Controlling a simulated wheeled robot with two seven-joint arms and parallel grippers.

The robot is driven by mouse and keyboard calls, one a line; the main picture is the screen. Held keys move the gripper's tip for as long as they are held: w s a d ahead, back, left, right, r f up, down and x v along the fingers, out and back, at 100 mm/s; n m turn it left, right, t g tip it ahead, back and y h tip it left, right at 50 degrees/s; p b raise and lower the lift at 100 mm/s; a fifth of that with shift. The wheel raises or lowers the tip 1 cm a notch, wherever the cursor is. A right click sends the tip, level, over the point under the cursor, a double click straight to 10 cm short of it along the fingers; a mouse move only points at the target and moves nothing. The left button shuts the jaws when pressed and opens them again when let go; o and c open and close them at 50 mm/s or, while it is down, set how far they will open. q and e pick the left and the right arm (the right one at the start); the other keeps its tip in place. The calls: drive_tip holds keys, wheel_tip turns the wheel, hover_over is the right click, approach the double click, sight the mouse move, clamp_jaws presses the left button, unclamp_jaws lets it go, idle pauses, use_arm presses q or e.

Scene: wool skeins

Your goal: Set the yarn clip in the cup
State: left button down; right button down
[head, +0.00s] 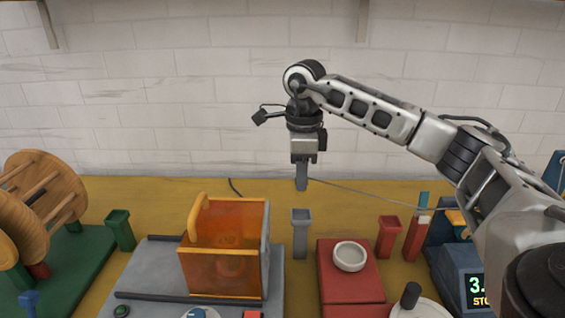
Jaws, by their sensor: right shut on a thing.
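My right gripper (301,182) points straight down at the middle of the view, in front of the brick wall. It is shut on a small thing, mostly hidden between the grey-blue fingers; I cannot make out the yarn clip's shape. A thin grey strand runs from beside the fingertips to the right. In the picture, a grey, square-mouthed holder (301,235) stands upright just below the gripper, apart from it. A small white round cup (350,257) sits on a red block, below and right of the gripper. My left gripper is not in view.
An orange see-through box (222,272) stands on a grey base left of the grey holder. A green holder (119,231) and a red holder (388,237) stand to either side. A wooden reel (50,195) is far left; a blue device with a display (462,275) is right.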

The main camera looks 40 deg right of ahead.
drive_tip(key=shift+s+f+b, duration=0.2)
drive_tip(key=shift+f+b, duration=0.1)
drive_tip(key=shift+b, duration=0.05)
drive_tip(key=shift+s+f+b, duration=0.15)
drive_tip(key=shift+f+b, duration=0.15)
wheel_tip(320, 180, down, 2)
drive_tip(key=shift+f+b, duration=0.25)
drive_tip(key=shift+b, duration=0.95)
drive_tip(key=shift+f, duration=0.3)
drive_tip(key=shift+f+b, duration=0.7)
drive_tip(key=shift+f, duration=0.25)
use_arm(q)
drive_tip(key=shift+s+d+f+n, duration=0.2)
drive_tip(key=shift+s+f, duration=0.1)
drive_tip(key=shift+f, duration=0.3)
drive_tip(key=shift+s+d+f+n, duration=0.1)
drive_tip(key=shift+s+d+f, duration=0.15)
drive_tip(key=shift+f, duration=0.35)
use_arm(e)
drive_tip(key=c, duration=1.2)
unclamp_jaws()
drive_tip(key=shift+c, duration=0.2)
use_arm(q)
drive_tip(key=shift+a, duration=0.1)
